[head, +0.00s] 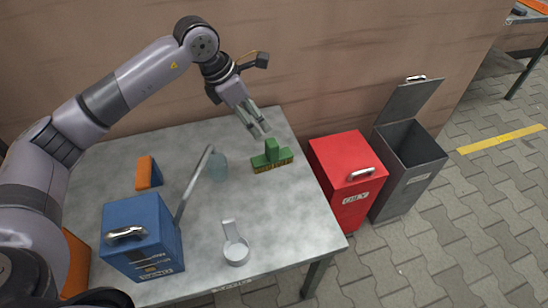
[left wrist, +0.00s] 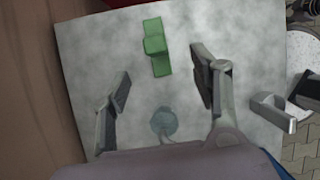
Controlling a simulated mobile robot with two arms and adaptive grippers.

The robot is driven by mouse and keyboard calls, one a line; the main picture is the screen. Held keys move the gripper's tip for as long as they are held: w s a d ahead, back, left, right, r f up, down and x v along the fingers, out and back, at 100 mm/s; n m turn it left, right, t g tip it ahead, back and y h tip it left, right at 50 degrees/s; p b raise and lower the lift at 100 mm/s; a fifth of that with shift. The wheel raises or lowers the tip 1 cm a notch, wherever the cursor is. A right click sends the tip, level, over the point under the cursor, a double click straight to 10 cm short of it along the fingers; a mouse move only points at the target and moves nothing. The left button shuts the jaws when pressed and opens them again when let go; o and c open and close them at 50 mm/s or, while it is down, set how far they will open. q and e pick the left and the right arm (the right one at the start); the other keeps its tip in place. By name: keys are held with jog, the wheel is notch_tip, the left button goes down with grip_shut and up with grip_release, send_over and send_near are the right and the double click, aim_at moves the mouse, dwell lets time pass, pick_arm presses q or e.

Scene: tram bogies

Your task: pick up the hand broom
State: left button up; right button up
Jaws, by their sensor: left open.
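The hand broom (head: 272,157) is green with tan bristles. It lies on the grey table near its back right corner, its green grip standing up. My left gripper (head: 259,130) is open and empty, above the table, just up and left of the broom in the head view. In the left wrist view the broom (left wrist: 157,46) shows at the top, beyond the open fingers (left wrist: 163,85) and slightly left of their middle.
On the table (head: 275,215) stand a blue box (head: 140,240) with a handle, a bluish translucent item (head: 217,167), an orange block (head: 149,172) and a pale scoop-like cup (head: 236,250). Red (head: 347,180) and grey (head: 408,165) bins stand right of it. A wall (head: 320,70) rises behind.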

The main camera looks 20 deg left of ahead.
aim_at(270, 143)
pick_arm(q)
jog(key=x, duration=0.8)
jog(key=a+x, duration=0.1)
jog(key=x, duration=0.3)
jog(key=shift+w+f+b, duration=0.1)
jog(key=shift+b, duration=0.25)
jog(key=x, duration=0.5)
jog(key=shift+w, duration=0.15)
jog(key=shift+f, duration=0.1)
pick_arm(e)
jog(key=w+r, duration=0.2)
jog(key=r, duration=0.1)
jog(key=shift+w+a, duration=0.2)
jog(key=shift+w, duration=0.15)
pick_arm(q)
jog(key=shift+c, duration=0.4)
pick_arm(e)
jog(key=shift+s+f, duration=0.1)
pick_arm(q)
jog(key=shift+c, duration=1.2)
jog(key=c, duration=1)
pick_arm(e)
jog(key=shift+s+f, duration=0.1)
jog(key=shift+s, duration=0.05)
